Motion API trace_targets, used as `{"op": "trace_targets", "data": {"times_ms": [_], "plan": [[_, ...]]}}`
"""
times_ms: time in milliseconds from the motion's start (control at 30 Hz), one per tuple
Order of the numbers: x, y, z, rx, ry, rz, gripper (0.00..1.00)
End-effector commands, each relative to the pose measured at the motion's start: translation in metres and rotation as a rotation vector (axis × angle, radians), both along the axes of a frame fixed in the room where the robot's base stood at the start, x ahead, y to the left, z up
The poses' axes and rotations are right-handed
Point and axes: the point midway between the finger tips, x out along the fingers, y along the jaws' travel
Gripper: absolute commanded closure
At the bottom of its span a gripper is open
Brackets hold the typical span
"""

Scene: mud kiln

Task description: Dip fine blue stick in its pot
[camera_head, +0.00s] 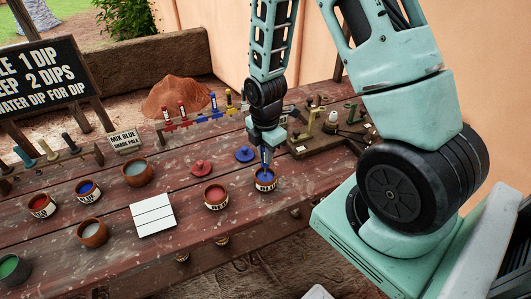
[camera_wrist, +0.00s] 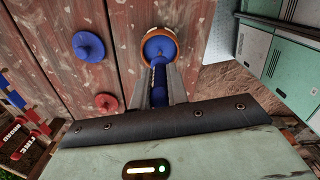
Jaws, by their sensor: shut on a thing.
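My gripper (camera_head: 266,150) points down and is shut on a blue stick (camera_wrist: 158,82). The stick also shows below the fingers in the head view (camera_head: 265,160). Its lower end is over or inside the mouth of a brown pot (camera_head: 265,185) holding blue paint, with a pale label. The pot also shows in the wrist view (camera_wrist: 174,42), straight beyond the fingertips. I cannot tell how deep the tip is or whether it touches the paint. A blue lid (camera_head: 244,154) lies on the table behind and left of the pot.
A red lid (camera_head: 201,168) and red paint pot (camera_head: 215,196) stand left of the blue pot. A white tile (camera_head: 153,215) lies farther left, near more pots. A stick rack (camera_head: 190,121) and a wooden board (camera_head: 325,142) with small items stand behind. The table's front edge is close.

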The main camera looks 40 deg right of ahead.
Motion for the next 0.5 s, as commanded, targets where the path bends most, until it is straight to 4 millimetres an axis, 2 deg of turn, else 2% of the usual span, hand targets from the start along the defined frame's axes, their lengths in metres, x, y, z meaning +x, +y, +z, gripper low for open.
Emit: {"op": "trace_targets", "data": {"times_ms": [33,500], "plan": [[0.000,0.000,0.007,0.000,0.000,0.000,1.00],[0.000,0.000,0.038,0.000,-0.001,-0.001,1.00]]}}
